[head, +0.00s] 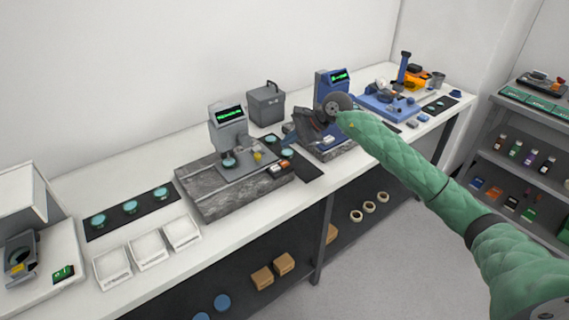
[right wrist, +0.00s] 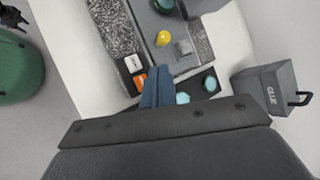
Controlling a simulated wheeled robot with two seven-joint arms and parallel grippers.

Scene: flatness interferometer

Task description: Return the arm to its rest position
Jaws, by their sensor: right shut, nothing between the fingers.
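My right arm reaches in from the right in the head view, over the bench. Its dark right gripper (head: 291,131) hangs above the bench, between the grey instrument (head: 229,125) and the blue instrument (head: 333,85). In the right wrist view the blue fingers (right wrist: 157,90) are together with nothing between them. They overlap a dark mat (right wrist: 203,82) with teal discs (right wrist: 182,98) in the picture; the height above it is hard to judge. The grey instrument stands on a speckled stone slab (head: 205,203). My left gripper is not in view.
A grey lidded box (head: 265,104) stands behind the mat; it also shows in the right wrist view (right wrist: 262,88). White trays (head: 148,250) and a black mat with teal discs (head: 130,207) lie at left. A shelf unit (head: 522,140) stands at right.

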